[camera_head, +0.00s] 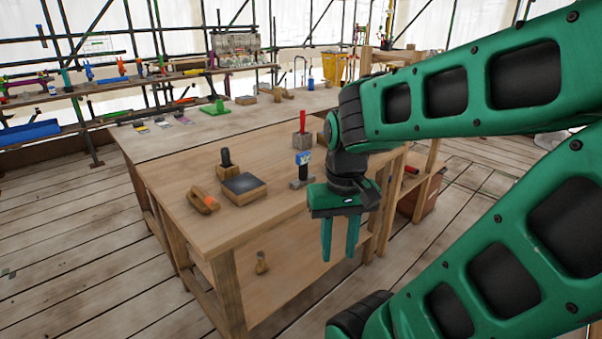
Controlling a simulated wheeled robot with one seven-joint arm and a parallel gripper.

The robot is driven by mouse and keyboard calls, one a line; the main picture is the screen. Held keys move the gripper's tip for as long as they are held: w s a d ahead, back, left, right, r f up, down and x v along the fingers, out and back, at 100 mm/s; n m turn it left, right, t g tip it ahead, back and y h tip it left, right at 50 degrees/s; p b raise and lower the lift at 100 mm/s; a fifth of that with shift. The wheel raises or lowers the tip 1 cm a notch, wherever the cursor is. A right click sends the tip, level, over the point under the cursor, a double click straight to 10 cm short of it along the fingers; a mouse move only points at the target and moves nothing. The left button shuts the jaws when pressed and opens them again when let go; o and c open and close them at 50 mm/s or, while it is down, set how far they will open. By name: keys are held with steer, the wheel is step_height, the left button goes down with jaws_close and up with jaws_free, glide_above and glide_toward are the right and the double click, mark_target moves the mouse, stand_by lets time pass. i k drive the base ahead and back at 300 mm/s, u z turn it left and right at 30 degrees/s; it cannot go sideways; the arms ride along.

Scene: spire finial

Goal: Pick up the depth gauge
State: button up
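What looks like the depth gauge (302,172) stands upright near the right front edge of the wooden workbench (260,222). It has a grey foot, a dark stem and a blue and yellow top. My gripper (339,257) hangs to its right and nearer the camera, with its two green fingers pointing down. The fingers are apart with nothing between them, and the gripper does not appear to touch the gauge. In the picture the fingers overlap the bench's front side; their exact distance from it is unclear.
A red-topped tool on a grey block (302,140) stands behind the gauge. To the left are a dark-topped wooden block (243,188), a black-handled piece (227,168) and a wooden plane-like tool (203,200). Bare bench top lies between them and the gauge.

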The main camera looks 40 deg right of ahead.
mark_target(303, 158)
steer(key=k, duration=0.65)
steer(key=u, duration=0.05)
steer(key=i, duration=0.9)
steer(key=z, duration=0.65)
steer(key=i, duration=0.85)
steer(key=z, duration=0.6)
